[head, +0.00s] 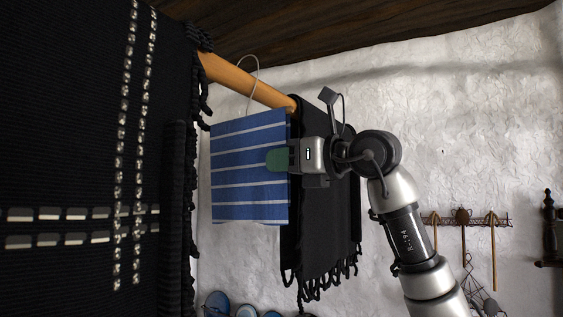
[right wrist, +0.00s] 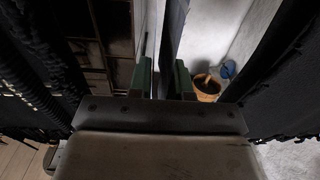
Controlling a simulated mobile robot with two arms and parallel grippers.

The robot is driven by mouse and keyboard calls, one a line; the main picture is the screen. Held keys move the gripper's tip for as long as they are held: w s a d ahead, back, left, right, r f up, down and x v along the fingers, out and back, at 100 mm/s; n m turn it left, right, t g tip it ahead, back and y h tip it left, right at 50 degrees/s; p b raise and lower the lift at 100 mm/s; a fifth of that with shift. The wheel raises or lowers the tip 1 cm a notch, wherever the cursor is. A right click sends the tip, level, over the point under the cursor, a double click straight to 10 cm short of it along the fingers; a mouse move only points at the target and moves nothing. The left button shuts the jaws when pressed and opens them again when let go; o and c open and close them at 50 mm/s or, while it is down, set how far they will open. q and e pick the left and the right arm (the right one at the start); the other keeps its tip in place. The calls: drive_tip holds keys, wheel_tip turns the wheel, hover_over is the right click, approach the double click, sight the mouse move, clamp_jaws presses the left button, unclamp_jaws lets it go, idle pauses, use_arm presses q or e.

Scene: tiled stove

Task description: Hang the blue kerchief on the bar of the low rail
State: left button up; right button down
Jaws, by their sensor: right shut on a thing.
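The blue kerchief (head: 245,175) with thin white stripes hangs spread flat in the head view. My right gripper (head: 279,160) is shut on its right edge, with a green finger pad against the cloth. A thin pale loop (head: 258,73) rises above the kerchief beside the wooden bar (head: 235,77); I cannot tell whether it goes around the bar. The kerchief's top edge is just below the bar in the picture. In the right wrist view the green fingers (right wrist: 162,82) have a thin, edge-on strip between them. My left gripper is not in view.
A large black fringed cloth (head: 85,130) fills the left of the head view. Another black fringed cloth (head: 325,215) hangs close behind the gripper. A hook rack (head: 465,219) is on the white wall at right. Blue plates (head: 217,303) show low down.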

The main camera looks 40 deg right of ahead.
drive_tip(key=v, duration=0.7)
drive_tip(key=shift+b, duration=0.4)
drive_tip(key=shift+r, duration=0.15)
drive_tip(key=s+d+f+b, duration=0.1)
drive_tip(key=s+d, duration=0.1)
drive_tip(key=s, duration=0.3)
drive_tip(key=shift+s+f+b, duration=0.25)
drive_tip(key=shift+f+b, duration=0.05)
drive_tip(key=shift+f, duration=0.05)
idle(0.3)
